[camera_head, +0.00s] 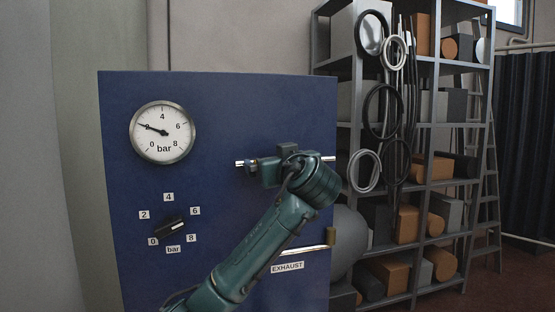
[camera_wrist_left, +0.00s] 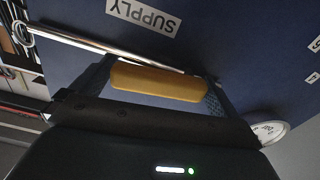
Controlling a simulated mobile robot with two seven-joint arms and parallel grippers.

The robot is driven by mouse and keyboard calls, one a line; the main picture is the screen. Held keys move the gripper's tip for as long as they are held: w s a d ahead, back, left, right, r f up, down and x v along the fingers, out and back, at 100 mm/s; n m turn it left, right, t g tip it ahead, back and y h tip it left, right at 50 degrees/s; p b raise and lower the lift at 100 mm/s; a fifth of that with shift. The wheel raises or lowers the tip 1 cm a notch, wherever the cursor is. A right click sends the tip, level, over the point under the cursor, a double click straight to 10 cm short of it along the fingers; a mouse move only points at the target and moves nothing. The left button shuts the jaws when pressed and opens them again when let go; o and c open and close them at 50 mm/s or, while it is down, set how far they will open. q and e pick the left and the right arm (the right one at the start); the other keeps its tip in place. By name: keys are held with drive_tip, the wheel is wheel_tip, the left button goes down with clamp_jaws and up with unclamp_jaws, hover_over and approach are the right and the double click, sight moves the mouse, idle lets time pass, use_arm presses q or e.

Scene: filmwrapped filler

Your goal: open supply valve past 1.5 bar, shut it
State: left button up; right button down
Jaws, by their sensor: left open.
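The supply valve's yellow handle (camera_wrist_left: 158,82) lies between the two fingers of my left gripper (camera_wrist_left: 157,88), which is open; I cannot tell whether they touch it. A chrome pipe (camera_wrist_left: 100,46) runs up to the handle, and the "SUPPLY" label (camera_wrist_left: 143,16) is upside down beside it. In the head view my left gripper (camera_head: 270,170) is at the pipe (camera_head: 328,158) and hides the handle. The round pressure gauge (camera_head: 163,149) has its needle pointing left and slightly up, near the 2 mark. My right gripper is not in view.
The blue panel (camera_head: 220,110) also carries a black knob (camera_head: 172,228) with a 0 to 8 bar scale. The exhaust pipe (camera_head: 300,250) with its brass-coloured handle (camera_head: 330,236) is below my gripper. A loaded shelf (camera_head: 424,125) stands to the right.

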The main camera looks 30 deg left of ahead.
use_arm(q)
drive_tip(key=shift+c, duration=0.2)
drive_tip(key=c, duration=1)
drive_tip(key=shift+c, duration=0.2)
